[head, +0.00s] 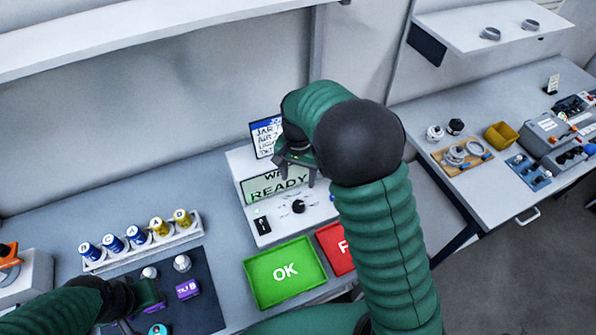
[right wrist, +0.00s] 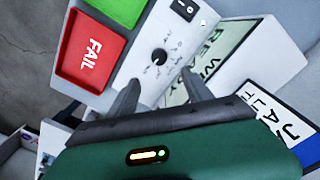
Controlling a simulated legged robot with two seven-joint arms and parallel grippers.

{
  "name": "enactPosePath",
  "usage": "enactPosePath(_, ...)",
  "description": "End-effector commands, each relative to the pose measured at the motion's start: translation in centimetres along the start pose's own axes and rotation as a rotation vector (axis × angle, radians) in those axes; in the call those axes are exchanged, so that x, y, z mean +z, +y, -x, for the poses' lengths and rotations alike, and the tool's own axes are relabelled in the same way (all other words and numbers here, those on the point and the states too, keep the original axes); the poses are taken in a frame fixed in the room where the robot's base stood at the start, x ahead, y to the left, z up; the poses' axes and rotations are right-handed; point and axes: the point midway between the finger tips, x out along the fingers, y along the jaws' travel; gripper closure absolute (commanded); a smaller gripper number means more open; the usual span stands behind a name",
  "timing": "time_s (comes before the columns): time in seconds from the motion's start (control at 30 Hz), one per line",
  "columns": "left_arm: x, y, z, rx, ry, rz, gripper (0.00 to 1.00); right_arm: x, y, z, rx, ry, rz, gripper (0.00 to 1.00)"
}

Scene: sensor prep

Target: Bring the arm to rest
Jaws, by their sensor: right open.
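My right arm, green with a black joint, reaches across the middle of the head view. Its gripper (head: 295,178) hangs above and in front of a white instrument box with a "READY" display (head: 275,185). In the right wrist view the gripper (right wrist: 162,92) has its two fingers apart with nothing between them, over the box's front panel with a black knob (right wrist: 159,57). My left gripper (head: 142,308) is low at the left, over a dark mat beside a purple-labelled item (head: 188,289); its fingers are too unclear to judge.
A green OK tray (head: 264,290) and a red FAIL tray (head: 335,252) lie before the box. A rack (head: 95,266) of several capped jars stands left. A side bench (head: 425,120) at right carries parts. A shelf (head: 150,30) hangs above.

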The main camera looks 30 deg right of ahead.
Motion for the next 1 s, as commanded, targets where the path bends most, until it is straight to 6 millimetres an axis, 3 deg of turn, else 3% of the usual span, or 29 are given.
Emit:
enactPosePath(0.2, 0.1, 0.0, -0.2, 0.000, 0.000, 0.000, 0.64, -0.1, -0.1, 2.5, 0.000, 0.001, 0.000, 0.41)
enactPosePath(0.7, 0.1, 0.0, -0.3, 0.000, 0.000, 0.000, 0.64, 0.4, 0.2, 2.5, -0.005, 0.001, 0.021, 0.41)
enactPosePath(0.77, 0.1, 0.0, -0.5, 0.000, 0.000, 0.000, 0.64, 1.5, 0.9, 2.1, -0.019, 0.009, 0.078, 0.41)
enactPosePath(1.0, 0.4, 0.0, -1.6, 0.000, 0.000, 0.000, 0.64, 10.0, 5.8, -0.3, -0.091, 0.143, 0.584, 0.41)
